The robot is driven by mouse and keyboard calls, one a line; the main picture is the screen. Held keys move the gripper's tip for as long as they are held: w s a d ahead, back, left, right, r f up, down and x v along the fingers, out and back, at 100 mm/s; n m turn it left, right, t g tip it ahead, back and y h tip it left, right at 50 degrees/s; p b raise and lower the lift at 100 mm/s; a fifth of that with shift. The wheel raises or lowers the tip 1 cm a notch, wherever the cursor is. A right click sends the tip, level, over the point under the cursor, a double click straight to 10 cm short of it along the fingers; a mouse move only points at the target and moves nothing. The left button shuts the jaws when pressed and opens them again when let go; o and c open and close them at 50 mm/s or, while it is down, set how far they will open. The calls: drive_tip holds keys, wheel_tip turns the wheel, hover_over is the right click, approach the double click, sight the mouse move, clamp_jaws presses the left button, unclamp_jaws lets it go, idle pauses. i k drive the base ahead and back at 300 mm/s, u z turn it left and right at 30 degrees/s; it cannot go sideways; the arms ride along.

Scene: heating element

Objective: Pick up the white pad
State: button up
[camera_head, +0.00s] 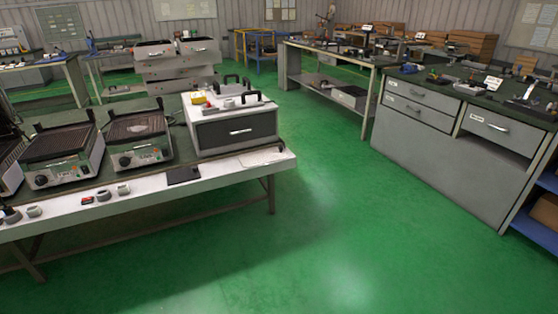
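A thin, flat white pad (262,158) lies near the right front corner of the table (225,170) on the left. It is pale against the table's white front strip, so its outline is faint. A dark flat pad (184,174) lies to its left on the same strip. My gripper is not in view.
Two grill-like heaters (62,150) (140,135) and a white-and-dark drawer box (236,128) stand on the table behind the pads. Small round parts (103,195) line its front edge. A grey drawer bench (440,145) stands right. The green floor (330,215) between is clear.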

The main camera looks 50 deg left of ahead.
sight(274, 153)
drive_tip(key=u, duration=0.15)
drive_tip(key=i, duration=0.9)
drive_tip(key=u, duration=0.6)
drive_tip(key=i, duration=1.35)
drive_tip(key=u, duration=1.15)
drive_tip(key=i, duration=0.9)
drive_tip(key=u, duration=0.85)
drive_tip(key=i, duration=0.35)
drive_tip(key=u, duration=0.2)
